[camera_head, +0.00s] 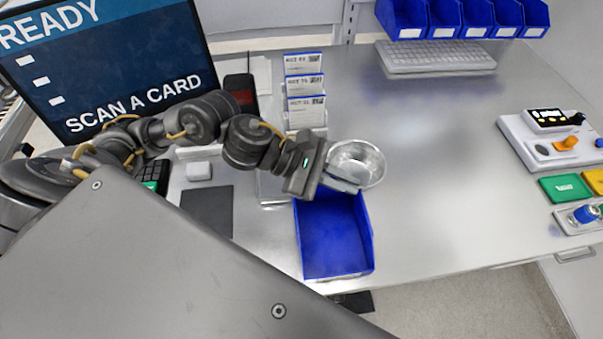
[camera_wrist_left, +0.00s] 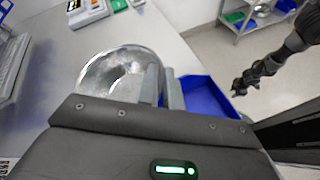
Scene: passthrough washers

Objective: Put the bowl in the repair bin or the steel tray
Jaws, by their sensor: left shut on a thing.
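My left gripper (camera_head: 343,181) is shut on the rim of a shiny metal bowl (camera_head: 358,160). The bowl is at the far edge of an open blue bin (camera_head: 335,268), which appears empty; I cannot tell whether bowl and bin touch. In the left wrist view, the bowl (camera_wrist_left: 112,72) is at the left finger (camera_wrist_left: 160,88), and the blue bin (camera_wrist_left: 208,97) is behind to the right. No label shows on the bin. A flat metallic edge (camera_head: 268,187) is partly hidden behind my left arm; I cannot tell if it is the steel tray. My right gripper (camera_wrist_left: 243,86) hangs away from the bowl.
A screen (camera_head: 110,65) stands at the left. Card holders (camera_head: 304,90) stand behind the arm. A keyboard (camera_head: 436,57) and several blue bins (camera_head: 460,18) are at the back. A control box (camera_head: 552,140) is at the right. The table's middle right is clear.

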